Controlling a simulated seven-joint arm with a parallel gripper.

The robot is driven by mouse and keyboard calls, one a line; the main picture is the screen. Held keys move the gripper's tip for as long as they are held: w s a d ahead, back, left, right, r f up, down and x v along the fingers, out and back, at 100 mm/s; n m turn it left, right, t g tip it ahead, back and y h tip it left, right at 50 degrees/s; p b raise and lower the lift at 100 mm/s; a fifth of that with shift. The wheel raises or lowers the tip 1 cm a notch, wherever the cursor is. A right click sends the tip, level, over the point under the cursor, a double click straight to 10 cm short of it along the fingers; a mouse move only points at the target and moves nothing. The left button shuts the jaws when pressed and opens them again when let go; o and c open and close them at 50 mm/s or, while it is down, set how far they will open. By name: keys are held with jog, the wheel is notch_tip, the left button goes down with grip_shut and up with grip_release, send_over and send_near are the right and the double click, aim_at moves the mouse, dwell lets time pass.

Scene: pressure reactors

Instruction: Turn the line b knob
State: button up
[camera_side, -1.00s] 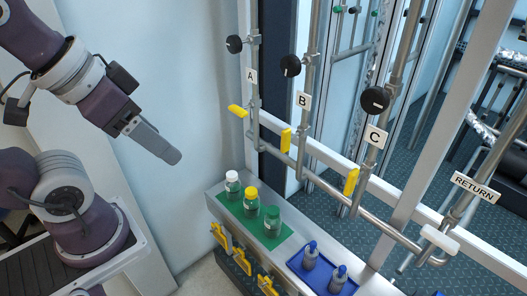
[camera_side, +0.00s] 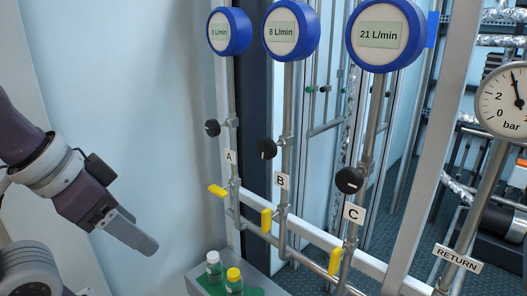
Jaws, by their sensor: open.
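The line B knob (camera_side: 267,149) is a round black knob on the middle vertical pipe, above the white label B (camera_side: 281,180). A yellow lever handle (camera_side: 266,220) sits lower on the same pipe, and a blue-rimmed meter (camera_side: 291,29) above it reads 8 L/min. My gripper (camera_side: 148,245) is at the lower left, pointing down and right. It is apart from the knob, well to its left and lower in the picture, and holds nothing that I can see. The gap between its fingers is not clear from this angle.
Line A's knob (camera_side: 212,128) and line C's knob (camera_side: 349,180) flank the B knob. Their meters read 0 and 21 L/min. A pressure gauge (camera_side: 507,100) is at the right. Bottles (camera_side: 214,266) stand on a ledge below. Open space lies between my gripper and the pipes.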

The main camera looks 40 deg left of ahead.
jog(key=w+d+r+t, duration=0.2)
jog(key=w+r+t, duration=0.15)
jog(key=w, duration=1.05)
jog(key=t, duration=0.4)
send_near(263, 148)
jog(key=x, duration=0.4)
jog(key=shift+t, duration=0.25)
jog(key=x, duration=0.7)
jog(key=shift+w+f, duration=0.1)
grip_shut()
